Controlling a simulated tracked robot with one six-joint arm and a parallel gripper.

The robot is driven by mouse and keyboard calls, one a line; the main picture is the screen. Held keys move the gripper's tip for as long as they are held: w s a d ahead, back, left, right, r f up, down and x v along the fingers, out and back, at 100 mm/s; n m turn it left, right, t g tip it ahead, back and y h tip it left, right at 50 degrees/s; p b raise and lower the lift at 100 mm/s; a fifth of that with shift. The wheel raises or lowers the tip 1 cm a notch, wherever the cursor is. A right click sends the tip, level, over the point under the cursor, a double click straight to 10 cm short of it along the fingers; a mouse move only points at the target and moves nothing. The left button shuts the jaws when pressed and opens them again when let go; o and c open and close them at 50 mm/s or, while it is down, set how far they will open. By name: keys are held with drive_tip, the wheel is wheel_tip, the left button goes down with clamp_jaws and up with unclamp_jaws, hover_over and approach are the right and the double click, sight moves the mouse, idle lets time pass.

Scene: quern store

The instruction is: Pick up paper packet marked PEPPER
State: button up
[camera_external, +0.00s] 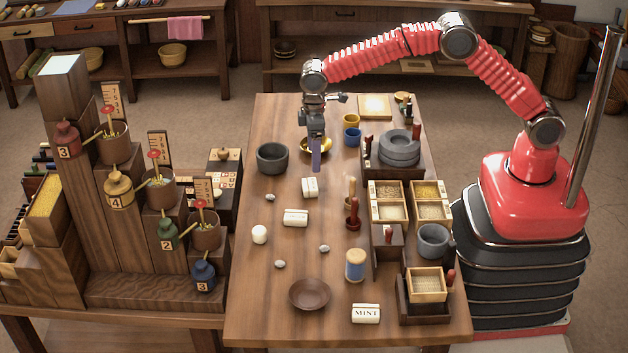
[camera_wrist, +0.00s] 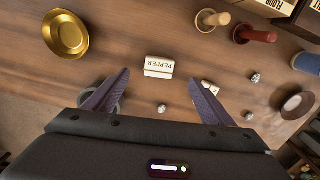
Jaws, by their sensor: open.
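The white paper packet marked PEPPER (camera_wrist: 159,67) lies on the wooden table, ahead of and between my fingertips in the wrist view. Its white form also shows in the external view (camera_external: 310,187), where the lettering is too small to read. My gripper (camera_wrist: 159,80) is open and empty, with its two purple fingers spread wide. In the external view my gripper (camera_external: 316,168) points down above the table, beyond the packet and near the brass bowl. Another white packet (camera_external: 296,217) lies nearer the front; my right finger partly hides it in the wrist view.
A brass bowl (camera_wrist: 66,35) and a dark stone bowl (camera_external: 272,158) stand near my gripper. A red pestle (camera_external: 353,215) stands to the packet's right. Several pebbles, a MINT packet (camera_external: 366,313) and a brown dish (camera_external: 309,294) lie further forward. Table around the packet is clear.

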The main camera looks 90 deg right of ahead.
hover_over(314, 184)
wheel_tip(314, 184, down, 6)
drive_tip(key=shift+d+r, duration=0.1)
drive_tip(key=shift+r, duration=0.05)
drive_tip(key=shift+f, duration=2.6)
drive_tip(key=c, duration=1.2)
drive_tip(key=shift+o, duration=0.2)
drive_tip(key=shift+r, duration=0.15)
wheel_tip(314, 184, up, 10)
